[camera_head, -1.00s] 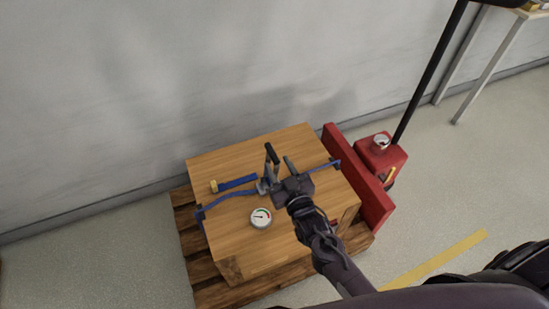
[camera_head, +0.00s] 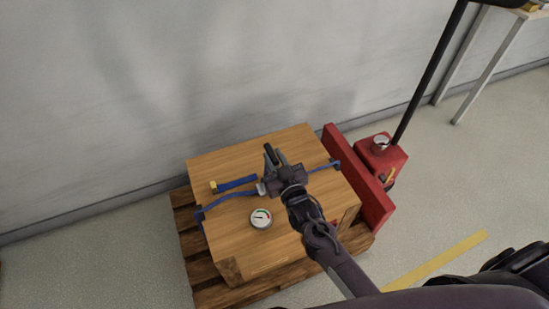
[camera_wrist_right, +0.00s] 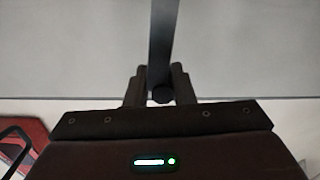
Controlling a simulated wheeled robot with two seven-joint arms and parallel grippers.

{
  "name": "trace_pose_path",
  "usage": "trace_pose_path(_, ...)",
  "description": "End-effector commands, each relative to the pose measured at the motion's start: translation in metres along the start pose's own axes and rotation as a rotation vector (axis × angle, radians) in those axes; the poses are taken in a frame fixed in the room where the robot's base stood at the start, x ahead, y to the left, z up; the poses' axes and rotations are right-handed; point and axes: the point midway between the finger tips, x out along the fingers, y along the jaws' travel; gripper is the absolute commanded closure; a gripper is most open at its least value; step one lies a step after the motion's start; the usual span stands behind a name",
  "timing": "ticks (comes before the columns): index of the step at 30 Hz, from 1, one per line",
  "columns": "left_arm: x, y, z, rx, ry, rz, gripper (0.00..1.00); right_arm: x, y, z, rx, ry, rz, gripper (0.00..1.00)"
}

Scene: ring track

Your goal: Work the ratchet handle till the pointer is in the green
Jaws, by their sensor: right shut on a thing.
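A wooden crate (camera_head: 235,170) carries a blue strap (camera_head: 228,198) with a metal ratchet on top. The ratchet's dark handle (camera_head: 270,155) sticks up just beyond my right gripper (camera_head: 283,176). In the right wrist view a grey handle bar (camera_wrist_right: 162,45) runs up from between the fingers of the gripper (camera_wrist_right: 160,85), which is shut on it. The ratchet body is mostly hidden behind the gripper. A round white gauge (camera_head: 261,218) lies on the crate in front of the strap. Its dark pointer appears to lie toward the left; green shows at its upper right. My left gripper is out of view.
The crate stands on a wooden pallet (camera_head: 188,228) near the grey wall. A red pallet jack (camera_head: 382,160) with a black handle stands at the right. A loose blue strap end (camera_head: 238,183) with a yellow tip lies on the crate. A yellow line marks the floor.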

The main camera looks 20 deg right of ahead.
Motion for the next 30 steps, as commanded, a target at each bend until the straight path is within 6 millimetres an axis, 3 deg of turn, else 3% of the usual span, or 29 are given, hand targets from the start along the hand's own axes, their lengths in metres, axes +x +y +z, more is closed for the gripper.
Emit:
trace_pose_path(20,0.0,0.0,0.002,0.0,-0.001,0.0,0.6,-0.001,0.001,0.002,0.02,-0.003,-0.003,1.0)
trace_pose_path(30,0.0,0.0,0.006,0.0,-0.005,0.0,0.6,-0.001,0.011,0.003,0.083,-0.004,-0.001,1.0)
